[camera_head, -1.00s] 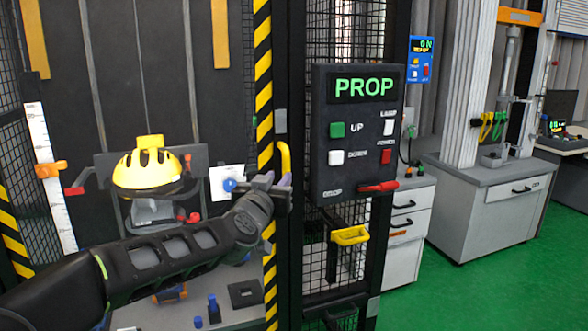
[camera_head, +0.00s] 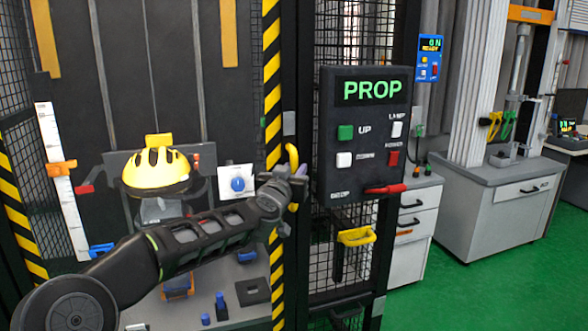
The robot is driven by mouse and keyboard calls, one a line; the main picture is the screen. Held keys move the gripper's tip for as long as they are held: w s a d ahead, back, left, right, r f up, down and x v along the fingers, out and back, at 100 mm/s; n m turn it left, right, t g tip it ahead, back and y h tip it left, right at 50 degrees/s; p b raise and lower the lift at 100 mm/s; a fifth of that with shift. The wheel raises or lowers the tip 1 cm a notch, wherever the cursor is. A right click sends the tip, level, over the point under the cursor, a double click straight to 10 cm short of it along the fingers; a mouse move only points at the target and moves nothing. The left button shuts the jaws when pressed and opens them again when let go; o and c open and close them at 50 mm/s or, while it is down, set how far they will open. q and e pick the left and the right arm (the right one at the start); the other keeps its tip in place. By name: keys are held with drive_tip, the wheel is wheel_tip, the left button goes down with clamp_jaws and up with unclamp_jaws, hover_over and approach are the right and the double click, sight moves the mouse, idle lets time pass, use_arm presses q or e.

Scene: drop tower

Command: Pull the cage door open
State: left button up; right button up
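The cage door's yellow upright handle (camera_head: 290,153) shows beside the yellow-and-black striped edge (camera_head: 272,90), left of the control box. My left gripper (camera_head: 294,178) is at the handle's lower part and covers it. Whether its fingers are closed round the handle is too small to tell. The front of the cage is nearly face on, and I cannot make out a gap at the door's edge. My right gripper is not in view.
The control box (camera_head: 366,135) reads PROP and has a red lever (camera_head: 384,189). A yellow handle (camera_head: 355,236) sits below it. Inside the cage are a yellow helmet (camera_head: 156,170) and a blue knob (camera_head: 237,184). Green floor (camera_head: 455,290) lies clear at right.

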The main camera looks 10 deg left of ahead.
use_arm(q)
drive_tip(key=shift+c, duration=0.4)
clamp_jaws()
idle(1.0)
